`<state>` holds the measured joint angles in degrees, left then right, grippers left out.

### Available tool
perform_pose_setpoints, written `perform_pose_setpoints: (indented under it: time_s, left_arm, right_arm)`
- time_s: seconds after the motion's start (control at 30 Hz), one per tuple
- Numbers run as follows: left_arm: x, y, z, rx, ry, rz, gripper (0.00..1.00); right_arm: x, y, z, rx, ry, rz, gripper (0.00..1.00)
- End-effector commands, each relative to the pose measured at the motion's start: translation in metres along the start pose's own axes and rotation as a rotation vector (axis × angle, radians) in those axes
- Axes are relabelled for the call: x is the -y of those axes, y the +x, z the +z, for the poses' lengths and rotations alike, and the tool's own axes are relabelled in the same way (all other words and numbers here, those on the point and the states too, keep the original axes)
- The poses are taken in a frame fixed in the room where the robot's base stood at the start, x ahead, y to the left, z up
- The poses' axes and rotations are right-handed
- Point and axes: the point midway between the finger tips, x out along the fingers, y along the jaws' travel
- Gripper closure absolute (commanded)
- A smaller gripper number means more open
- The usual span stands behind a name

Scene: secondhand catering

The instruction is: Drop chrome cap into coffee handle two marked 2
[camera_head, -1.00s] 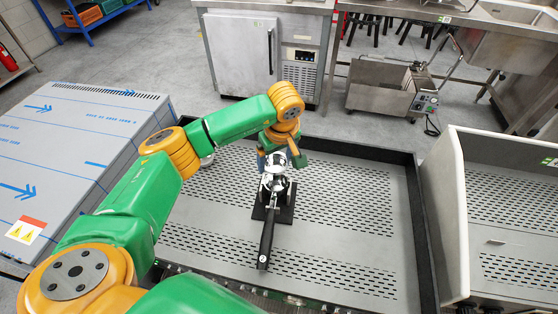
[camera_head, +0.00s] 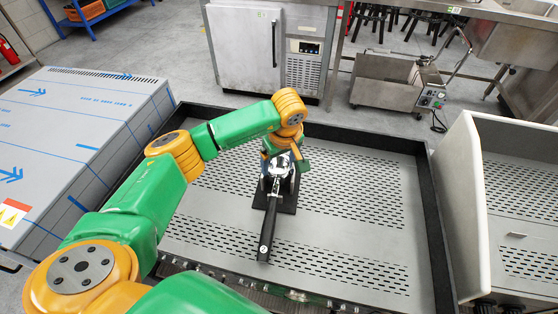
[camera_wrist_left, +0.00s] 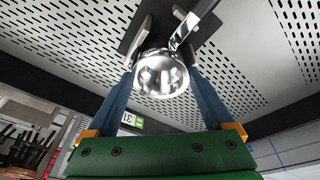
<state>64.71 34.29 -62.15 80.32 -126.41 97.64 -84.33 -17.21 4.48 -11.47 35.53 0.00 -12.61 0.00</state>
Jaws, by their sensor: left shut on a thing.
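The coffee handle marked 2 has a long black grip (camera_head: 267,228) with a white round mark near its end. Its chrome head (camera_head: 278,170) rests on a black stand (camera_head: 288,203) on the perforated tray. My left gripper (camera_wrist_left: 163,66) is shut on the chrome cap (camera_wrist_left: 161,78), a shiny round piece between its two blue fingers. In the head view the gripper (camera_head: 279,160) is right at the handle's head and hides much of it and the cap. I cannot tell whether the cap touches the head. My right gripper is not in view.
The grey perforated tray (camera_head: 350,215) has a dark raised rim and much free room right of the handle. A wrapped steel panel (camera_head: 70,140) lies at left. A steel unit (camera_head: 520,190) stands at right, and a steel cabinet (camera_head: 243,50) stands behind.

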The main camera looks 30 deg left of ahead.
Motion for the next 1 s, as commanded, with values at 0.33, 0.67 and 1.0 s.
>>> perform_pose_setpoints:
  time_s: [0.33, 0.67, 1.0]
  left_arm:
    - [0.002, 0.002, 0.002, 0.005, 0.003, -0.008, 0.00]
    - [0.000, -0.047, 0.001, 0.002, 0.005, -0.004, 0.00]
    - [0.001, -0.069, 0.001, 0.006, 0.004, -0.009, 0.00]
  right_arm:
    - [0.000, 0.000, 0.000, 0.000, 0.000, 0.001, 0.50]
    - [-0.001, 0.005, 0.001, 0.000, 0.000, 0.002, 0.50]
    - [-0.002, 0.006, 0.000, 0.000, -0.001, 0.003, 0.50]
